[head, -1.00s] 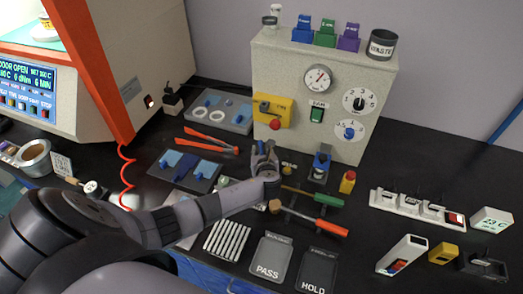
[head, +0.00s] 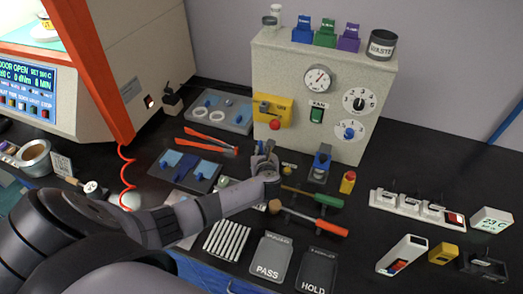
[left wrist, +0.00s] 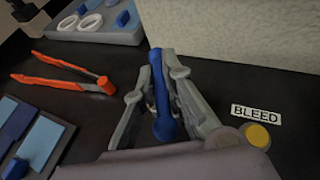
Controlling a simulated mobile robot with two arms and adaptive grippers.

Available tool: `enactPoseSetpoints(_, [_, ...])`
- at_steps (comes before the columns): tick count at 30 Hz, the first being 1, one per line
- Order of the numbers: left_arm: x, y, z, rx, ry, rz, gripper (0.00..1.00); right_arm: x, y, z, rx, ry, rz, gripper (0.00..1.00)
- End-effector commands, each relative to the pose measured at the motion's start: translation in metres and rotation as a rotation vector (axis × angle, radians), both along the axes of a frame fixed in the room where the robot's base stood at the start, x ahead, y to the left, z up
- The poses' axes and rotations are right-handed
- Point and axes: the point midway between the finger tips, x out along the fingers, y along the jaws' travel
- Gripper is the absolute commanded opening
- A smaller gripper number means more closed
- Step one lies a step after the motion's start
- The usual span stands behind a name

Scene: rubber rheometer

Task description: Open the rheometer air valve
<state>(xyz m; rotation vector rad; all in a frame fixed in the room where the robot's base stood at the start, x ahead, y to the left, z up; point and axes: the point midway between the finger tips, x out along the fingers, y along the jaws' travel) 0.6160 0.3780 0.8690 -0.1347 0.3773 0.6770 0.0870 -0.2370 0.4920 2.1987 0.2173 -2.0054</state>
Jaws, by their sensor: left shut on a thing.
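My left gripper (head: 264,152) is in front of the grey panel box (head: 276,60), low over the black bench. In the left wrist view its two fingers (left wrist: 168,100) are shut on a blue lever (left wrist: 159,85), one finger on each side of it. I take this lever to be the air valve handle. Its lower part and mount are hidden by the gripper. A "BLEED" label (left wrist: 256,114) and a yellow button (left wrist: 258,136) sit just right of the fingers. My right gripper is not in view.
A dial gauge (head: 317,78), a yellow switch block (head: 270,109) and knobs are on the panel face. Red-orange pliers (head: 211,142) lie to the left. Screwdrivers (head: 318,222) lie in front, right of my arm. A blue-topped fixture (head: 322,160) stands right of the gripper.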

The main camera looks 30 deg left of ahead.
Motion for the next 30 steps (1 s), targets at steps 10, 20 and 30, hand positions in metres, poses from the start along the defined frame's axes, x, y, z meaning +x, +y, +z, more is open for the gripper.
enactPoseSetpoints(10, [0.001,-0.001,0.000,-0.002,-0.001,0.070,0.00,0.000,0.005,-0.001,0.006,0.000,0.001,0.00])
enactPoseSetpoints(20, [0.001,-0.002,-0.002,-0.003,0.001,0.320,0.00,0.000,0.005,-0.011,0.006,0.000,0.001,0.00])
enactPoseSetpoints(30, [0.001,-0.002,-0.005,-0.001,-0.001,0.618,0.00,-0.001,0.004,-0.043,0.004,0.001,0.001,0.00])
